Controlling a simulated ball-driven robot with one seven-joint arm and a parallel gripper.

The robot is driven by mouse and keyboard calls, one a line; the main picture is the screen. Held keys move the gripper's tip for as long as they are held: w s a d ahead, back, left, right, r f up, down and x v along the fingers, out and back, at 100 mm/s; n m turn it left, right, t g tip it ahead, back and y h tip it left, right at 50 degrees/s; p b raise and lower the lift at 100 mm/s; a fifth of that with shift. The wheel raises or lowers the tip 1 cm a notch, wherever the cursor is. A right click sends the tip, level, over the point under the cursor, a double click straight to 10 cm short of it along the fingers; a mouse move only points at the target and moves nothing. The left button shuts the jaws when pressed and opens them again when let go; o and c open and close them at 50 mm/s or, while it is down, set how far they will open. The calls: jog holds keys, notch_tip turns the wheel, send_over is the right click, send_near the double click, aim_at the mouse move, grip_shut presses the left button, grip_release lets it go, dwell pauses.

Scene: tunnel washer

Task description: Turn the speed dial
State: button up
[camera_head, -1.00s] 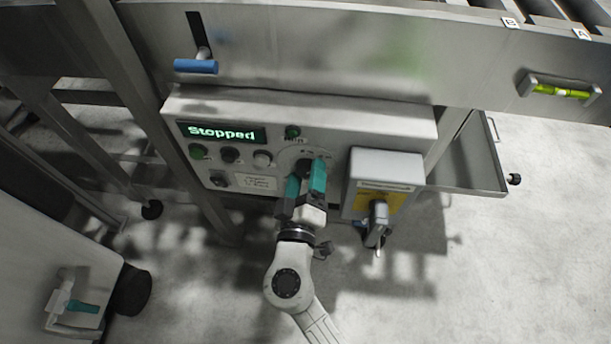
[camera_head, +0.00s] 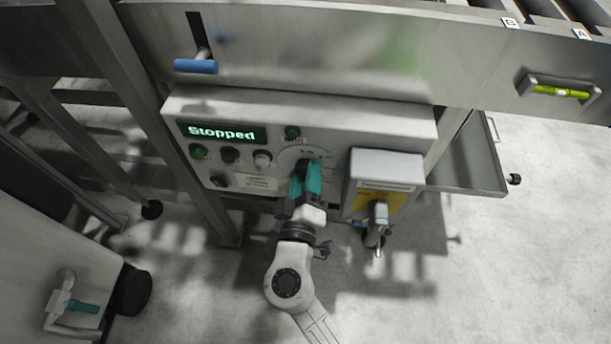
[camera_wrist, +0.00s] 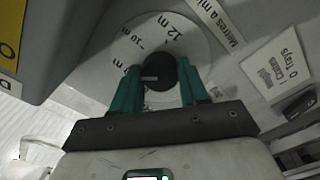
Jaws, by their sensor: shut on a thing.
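The speed dial is a dark round knob (camera_wrist: 160,72) with a light pointer line, on a pale round scale plate (camera_wrist: 178,27) marked "10 m" and "12 m" in the wrist view. My gripper (camera_wrist: 157,85) has its two teal fingers on either side of the knob, shut on it. In the head view my gripper (camera_head: 306,178) reaches up to the control panel (camera_head: 350,122), and its fingers mostly hide the knob. The panel's display (camera_head: 222,133) reads "Stopped".
Several round buttons (camera_head: 230,155) sit left of the dial. A grey box (camera_head: 385,166) with a yellow label and a handle (camera_head: 378,218) juts out close to the right of my gripper. A blue-handled lever (camera_head: 196,66) is above the panel.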

jog(key=n, duration=0.9)
jog(key=shift+n, duration=0.4)
dwell(0.6)
jog(key=o, duration=1.1)
jog(key=shift+c, duration=0.2)
jog(key=s+p, duration=0.1)
jog(key=s, duration=1)
jog(key=shift+a, duration=0.2)
